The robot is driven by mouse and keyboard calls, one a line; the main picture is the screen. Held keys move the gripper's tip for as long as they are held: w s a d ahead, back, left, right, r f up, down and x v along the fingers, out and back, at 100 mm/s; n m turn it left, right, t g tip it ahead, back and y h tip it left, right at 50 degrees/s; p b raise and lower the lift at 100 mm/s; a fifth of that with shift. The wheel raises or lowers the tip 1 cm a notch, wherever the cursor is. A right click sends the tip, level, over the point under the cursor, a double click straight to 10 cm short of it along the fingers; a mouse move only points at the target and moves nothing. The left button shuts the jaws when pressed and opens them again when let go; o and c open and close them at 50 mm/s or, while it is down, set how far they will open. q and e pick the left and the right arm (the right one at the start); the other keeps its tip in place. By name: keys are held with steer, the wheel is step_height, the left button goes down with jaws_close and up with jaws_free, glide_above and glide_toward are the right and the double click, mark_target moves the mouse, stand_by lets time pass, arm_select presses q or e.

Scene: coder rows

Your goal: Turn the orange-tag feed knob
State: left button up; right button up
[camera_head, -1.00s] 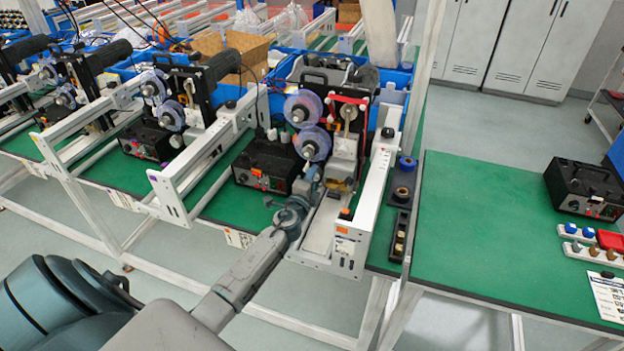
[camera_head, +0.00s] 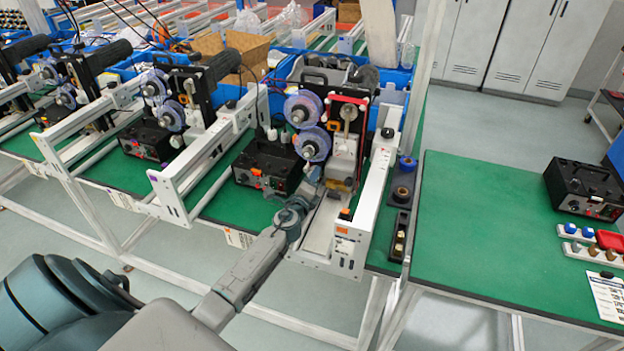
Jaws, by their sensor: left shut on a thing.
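The coder with the orange tag (camera_head: 342,229) on its white rail end stands in the middle of the view. It has a black back plate, two purple-blue reels (camera_head: 303,108) and a red ribbon path. My left gripper (camera_head: 314,179) reaches up to the coder's lower front, just under the lower reel (camera_head: 313,144). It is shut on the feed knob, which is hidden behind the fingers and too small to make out. My right gripper is not in view.
A black control box (camera_head: 268,166) stands close left of my gripper. White rails (camera_head: 369,205) flank the coder. A dark tray with rolls (camera_head: 400,215) lies to its right. The right green table (camera_head: 480,235) is mostly clear, with another black box (camera_head: 584,189) on it.

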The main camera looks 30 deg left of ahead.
arm_select(q)
steer(key=shift+f, duration=0.1)
steer(key=o, duration=1)
steer(key=shift+c, duration=0.2)
steer(key=b+v, duration=0.1)
steer(key=v, duration=0.9)
steer(key=shift+s, duration=0.4)
